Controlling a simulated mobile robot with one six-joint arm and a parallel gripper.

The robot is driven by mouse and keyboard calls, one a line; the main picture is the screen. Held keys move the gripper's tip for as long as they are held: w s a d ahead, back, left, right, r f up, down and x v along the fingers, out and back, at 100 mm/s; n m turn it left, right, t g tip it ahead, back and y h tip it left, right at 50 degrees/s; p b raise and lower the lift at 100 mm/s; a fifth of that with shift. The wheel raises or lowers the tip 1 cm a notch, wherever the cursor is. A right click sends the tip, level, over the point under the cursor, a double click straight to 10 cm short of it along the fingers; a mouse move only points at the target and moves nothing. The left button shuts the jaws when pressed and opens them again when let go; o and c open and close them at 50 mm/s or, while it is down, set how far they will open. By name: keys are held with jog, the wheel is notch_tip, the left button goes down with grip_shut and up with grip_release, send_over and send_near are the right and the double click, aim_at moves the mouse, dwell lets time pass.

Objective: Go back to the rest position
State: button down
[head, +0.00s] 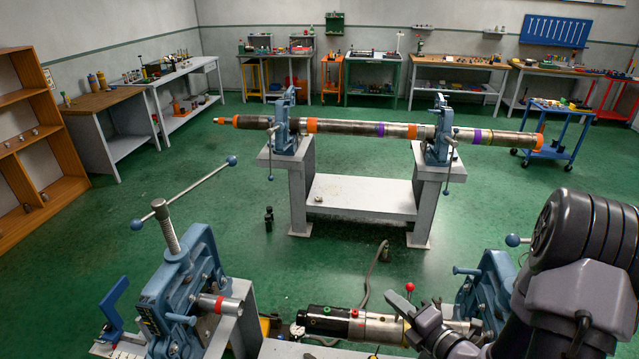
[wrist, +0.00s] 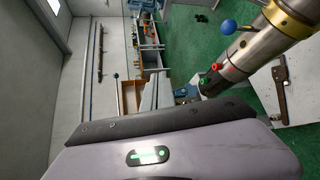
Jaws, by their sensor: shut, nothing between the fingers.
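My gripper (head: 412,312) is at the lower right of the head view, beside a silver and black cylindrical tool (head: 345,324) with a red and a green knob. The gripper is shut with nothing held; its fingertips are hard to make out. In the wrist view my grey gripper housing fills the bottom, and the tool (wrist: 250,50) lies to its upper right, apart from it. My dark arm bends in from the right and hides part of the near bench. No rest position is marked in either view.
A blue vise (head: 185,290) stands left of the tool, and another (head: 488,290) stands by my arm. A long pipe (head: 350,128) lies in two vises on a grey stand beyond. Green floor (head: 150,215) is open between. Shelves and workbenches line the walls.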

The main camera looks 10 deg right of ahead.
jog(key=s+a+r+n+g+y+b, duration=0.1)
jog(key=s+a+n+g+y+b, duration=0.25)
jog(key=a+n, duration=0.5)
jog(key=s+a+r+n+g+y+b, duration=0.1)
jog(key=s+a+n+g+y+b, duration=0.25)
jog(key=a+n, duration=0.5)
jog(key=s+a+f+n+g+h+b, duration=0.1)
jog(key=s+f+n+g+h+b, duration=0.15)
jog(key=s+n, duration=0.45)
jog(key=s+a+f+n+g+h+b, duration=0.15)
jog(key=s+n+b, duration=0.25)
jog(key=n, duration=0.4)
jog(key=s+d+n+t+h+b, duration=0.2)
jog(key=d+n+h, duration=0.4)
jog(key=n, duration=0.4)
jog(key=s+b, duration=0.1)
jog(key=b, duration=0.1)
jog(key=shift+d+r+n+t+b, duration=0.3)
jog(key=shift+n+t+b, duration=0.05)
jog(key=shift+n+t, duration=0.05)
